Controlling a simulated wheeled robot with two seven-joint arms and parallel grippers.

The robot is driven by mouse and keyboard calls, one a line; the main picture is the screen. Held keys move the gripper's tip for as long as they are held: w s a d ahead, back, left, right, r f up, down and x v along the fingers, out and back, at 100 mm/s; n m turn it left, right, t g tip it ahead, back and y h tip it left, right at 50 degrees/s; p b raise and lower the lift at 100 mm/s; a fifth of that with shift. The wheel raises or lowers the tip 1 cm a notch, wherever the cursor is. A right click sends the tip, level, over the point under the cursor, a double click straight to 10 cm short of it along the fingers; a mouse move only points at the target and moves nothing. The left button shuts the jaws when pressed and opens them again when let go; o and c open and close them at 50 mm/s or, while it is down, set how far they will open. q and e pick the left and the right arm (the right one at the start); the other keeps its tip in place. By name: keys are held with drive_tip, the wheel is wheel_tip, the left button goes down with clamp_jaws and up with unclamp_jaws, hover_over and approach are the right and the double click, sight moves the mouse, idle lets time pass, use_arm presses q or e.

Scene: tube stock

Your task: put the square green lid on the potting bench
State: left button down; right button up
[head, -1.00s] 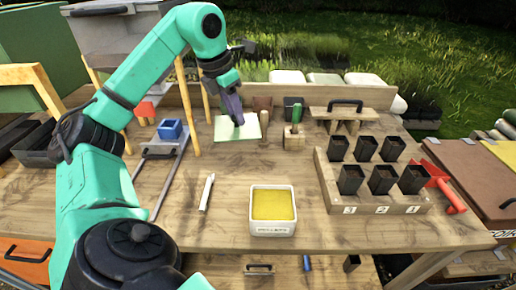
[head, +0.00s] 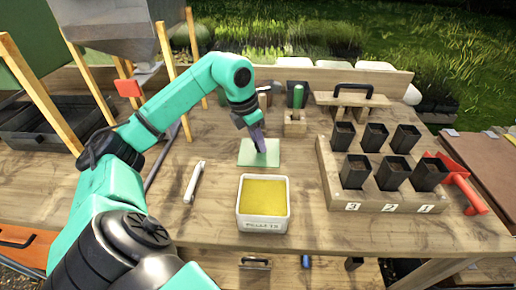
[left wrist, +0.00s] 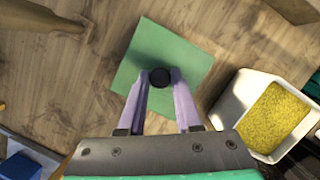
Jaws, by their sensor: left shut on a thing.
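The square green lid (head: 270,158) is behind the white pellet box on the bench, lying flat. It also shows in the left wrist view (left wrist: 190,58), with its dark round knob (left wrist: 160,77) between my fingertips. My left gripper (head: 259,147) is shut on that knob from above; its purple fingers also show in the left wrist view (left wrist: 161,84). I cannot tell whether the lid touches the wood or hangs just over it. The wooden potting bench (head: 225,215) has bare wood around the lid. My right gripper is not in view.
The white box (head: 264,225) of yellow pellets stands just in front of the lid. A white stick (head: 194,182) lies to the left. A rack (head: 335,190) with several black pots and a red tool (head: 465,185) are at right. A wooden block (head: 295,128) stands behind.

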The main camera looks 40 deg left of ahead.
sight(248, 156)
use_arm(q)
wheel_tip(248, 156, down, 2)
drive_tip(key=shift+f, duration=0.3)
drive_tip(key=c, duration=0.6)
unclamp_jaws()
drive_tip(key=p+v, duration=0.1)
drive_tip(key=v, duration=1.1)
